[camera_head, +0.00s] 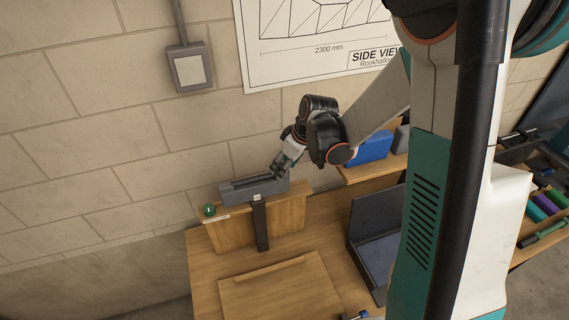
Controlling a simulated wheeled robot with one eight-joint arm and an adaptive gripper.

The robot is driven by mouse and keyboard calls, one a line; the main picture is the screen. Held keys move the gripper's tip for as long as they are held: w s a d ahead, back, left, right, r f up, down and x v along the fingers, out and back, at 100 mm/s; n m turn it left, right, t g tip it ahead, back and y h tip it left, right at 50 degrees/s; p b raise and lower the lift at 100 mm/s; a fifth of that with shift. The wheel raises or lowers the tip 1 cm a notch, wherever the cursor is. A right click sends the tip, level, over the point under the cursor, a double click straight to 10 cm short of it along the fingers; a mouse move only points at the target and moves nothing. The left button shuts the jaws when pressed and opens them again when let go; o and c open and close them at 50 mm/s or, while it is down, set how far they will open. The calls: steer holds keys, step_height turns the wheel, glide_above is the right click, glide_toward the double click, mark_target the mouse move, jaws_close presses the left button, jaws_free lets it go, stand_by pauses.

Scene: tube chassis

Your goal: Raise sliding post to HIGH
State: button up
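The sliding post (262,228) is a dark upright bar in front of a wooden back panel on the bench. A long grey trough-like head (238,197) sits across its top, with a small pale mark where they meet. My gripper (277,171) reaches down from the upper right, with its fingertips at the right end of the grey head. I cannot tell whether they touch it or whether the fingers are open. No HIGH mark is readable. A round green knob (209,209) is at the left of the panel, beside a small pale label strip.
A wooden board (282,292) lies on the bench in front. A dark angled stand (372,243) is to the right. A blue box (371,148) sits on a shelf behind my arm. Coloured rolls (547,203) are far right. The stone wall is close behind.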

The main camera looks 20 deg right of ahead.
jaws_close()
step_height(320, 180, up, 10)
steer(key=p, duration=0.3)
steer(key=shift+r, duration=0.25)
steer(key=shift+w, duration=0.1)
jaws_free()
